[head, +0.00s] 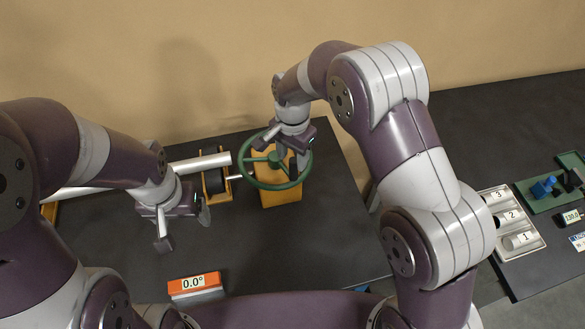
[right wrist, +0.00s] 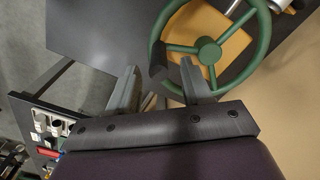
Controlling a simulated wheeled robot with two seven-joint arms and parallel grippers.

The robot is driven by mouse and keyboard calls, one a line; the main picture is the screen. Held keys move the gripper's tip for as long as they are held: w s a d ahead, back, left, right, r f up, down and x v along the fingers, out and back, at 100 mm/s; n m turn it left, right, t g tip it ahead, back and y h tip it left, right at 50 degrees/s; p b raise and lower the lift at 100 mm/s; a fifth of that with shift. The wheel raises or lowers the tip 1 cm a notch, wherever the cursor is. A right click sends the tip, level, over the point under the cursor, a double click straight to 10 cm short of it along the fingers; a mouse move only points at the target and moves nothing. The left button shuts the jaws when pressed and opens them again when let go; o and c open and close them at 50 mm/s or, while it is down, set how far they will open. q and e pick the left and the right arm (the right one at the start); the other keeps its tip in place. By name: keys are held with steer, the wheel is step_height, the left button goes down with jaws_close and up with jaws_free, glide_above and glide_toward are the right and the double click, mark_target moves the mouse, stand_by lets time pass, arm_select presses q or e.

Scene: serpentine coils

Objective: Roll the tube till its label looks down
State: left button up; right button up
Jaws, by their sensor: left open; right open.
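A silver tube (head: 205,162) lies across the back of the dark table, with its middle hidden behind my left arm. No label can be made out on it. My right gripper (head: 283,152) is open at the wheel; in the right wrist view (right wrist: 158,72) one finger overlaps the rim, but contact cannot be told. My left gripper (head: 184,229) is open and empty, in front of the tube.
An orange display (head: 194,283) reading 0.0° sits at the table front. A black roller (head: 215,181) stands in an orange-yellow support by the tube. A second table at right holds a numbered tray (head: 536,243) and a green tray (head: 525,194).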

step_height(320, 180, up, 4)
steer(key=shift+s+a+r+b, duration=0.1)
steer(key=shift+r+b, duration=0.05)
steer(key=shift+b, duration=0.35)
step_height(320, 180, up, 2)
steer(key=shift+r+p, duration=0.2)
steer(key=shift+p, duration=0.55)
steer(key=shift+r, duration=0.35)
